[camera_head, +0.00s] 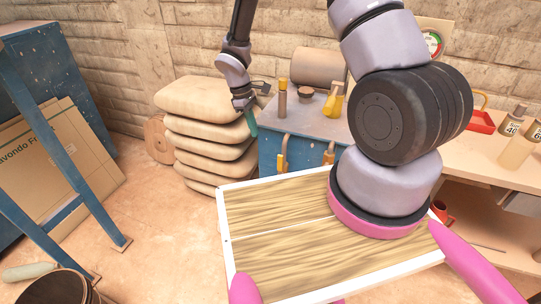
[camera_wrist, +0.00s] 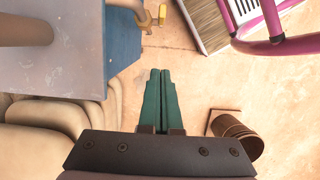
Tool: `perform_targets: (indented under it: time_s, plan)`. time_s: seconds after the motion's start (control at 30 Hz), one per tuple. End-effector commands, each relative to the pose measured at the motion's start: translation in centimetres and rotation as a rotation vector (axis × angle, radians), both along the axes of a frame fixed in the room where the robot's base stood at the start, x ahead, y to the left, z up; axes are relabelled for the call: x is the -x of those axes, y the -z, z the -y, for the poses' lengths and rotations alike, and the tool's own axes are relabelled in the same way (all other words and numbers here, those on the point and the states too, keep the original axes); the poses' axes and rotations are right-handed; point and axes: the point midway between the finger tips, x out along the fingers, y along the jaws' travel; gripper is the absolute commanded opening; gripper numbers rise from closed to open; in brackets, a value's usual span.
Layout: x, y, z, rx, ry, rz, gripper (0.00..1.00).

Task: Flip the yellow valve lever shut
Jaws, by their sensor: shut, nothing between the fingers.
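My gripper (camera_head: 251,122) has slim teal fingers, pressed together and empty. In the head view it hangs between the sack stack and the left side of the blue cabinet (camera_head: 267,158). Its closed fingers also show in the wrist view (camera_wrist: 160,75). Two yellow-orange valve fittings are on the cabinet front, a left one (camera_head: 282,161) and a right one (camera_head: 329,154). In the wrist view one yellow valve lever (camera_wrist: 162,15) sticks out beside the blue cabinet side, beyond and apart from my fingertips. I cannot tell which fitting that is, nor its exact lever angle.
Stacked sacks (camera_head: 206,125) stand close left of the cabinet. The grey cabinet top holds a brown-and-yellow post (camera_head: 282,98), a yellow piece (camera_head: 335,99) and a cylinder (camera_head: 318,67). A bucket (camera_wrist: 236,132) stands on the floor. A bench (camera_head: 500,165) is at right.

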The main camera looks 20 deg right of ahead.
Motion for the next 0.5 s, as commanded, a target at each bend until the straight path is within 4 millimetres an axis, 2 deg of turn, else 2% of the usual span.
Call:
perform_targets:
  time_s: [0.17, 0.27, 0.5]
  plan:
    - [0.1, 0.5, 0.1, 0.000, 0.000, -0.001, 0.00]
    - [0.3, 1.6, 0.4, 0.001, 0.000, -0.002, 0.00]
    - [1.1, 6.3, 1.3, 0.002, 0.000, -0.004, 0.00]
